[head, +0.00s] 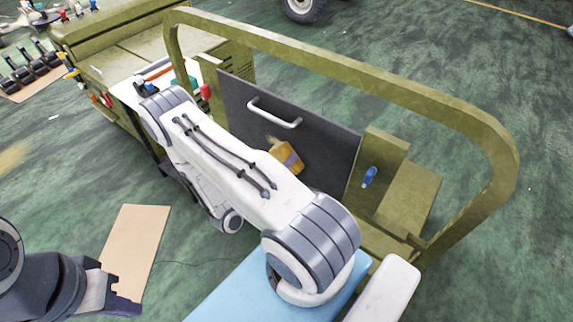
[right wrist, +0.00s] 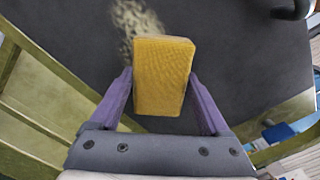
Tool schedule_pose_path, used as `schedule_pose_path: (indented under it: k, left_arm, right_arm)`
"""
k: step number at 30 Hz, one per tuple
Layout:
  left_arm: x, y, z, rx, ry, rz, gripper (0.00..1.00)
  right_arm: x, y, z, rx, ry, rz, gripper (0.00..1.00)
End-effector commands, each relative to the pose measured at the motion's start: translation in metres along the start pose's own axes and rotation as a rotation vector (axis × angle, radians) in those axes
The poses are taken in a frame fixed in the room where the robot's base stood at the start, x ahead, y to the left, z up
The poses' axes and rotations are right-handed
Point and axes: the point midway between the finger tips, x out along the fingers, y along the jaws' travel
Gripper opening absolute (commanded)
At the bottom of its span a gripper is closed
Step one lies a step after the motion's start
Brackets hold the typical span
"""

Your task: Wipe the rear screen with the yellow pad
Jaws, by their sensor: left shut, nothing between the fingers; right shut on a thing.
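The rear screen (head: 238,105) is a dark grey upright panel with a white bar handle (head: 274,113), set in an olive vehicle frame. A pale beige smudge (right wrist: 135,22) marks it and shows just beside the pad. My right gripper (right wrist: 161,80) is shut on the yellow pad (right wrist: 163,62), a purple finger on each side. The pad also shows in the head view (head: 286,155), in front of the screen; I cannot tell whether it touches. My right arm hides the screen's lower left. My left gripper (head: 122,303) is shut and empty at the lower left, away from the screen.
An olive tubular rail (head: 350,72) arches over the screen. A blue-handled item (head: 370,177) is on the post right of it. A light blue surface (head: 225,297) lies below my right arm. A tan board (head: 136,245) lies on the green floor near my left gripper.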

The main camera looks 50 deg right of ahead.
Motion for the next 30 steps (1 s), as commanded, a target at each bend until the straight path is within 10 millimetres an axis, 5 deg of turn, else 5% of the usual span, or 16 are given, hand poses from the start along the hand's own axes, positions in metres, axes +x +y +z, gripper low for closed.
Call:
schedule_pose_path:
  k: [30]
  left_arm:
    - [0.010,-0.001,0.001,0.000,0.000,0.000,0.00]
  right_arm:
    - [0.000,0.044,0.044,0.003,-0.001,0.001,0.36]
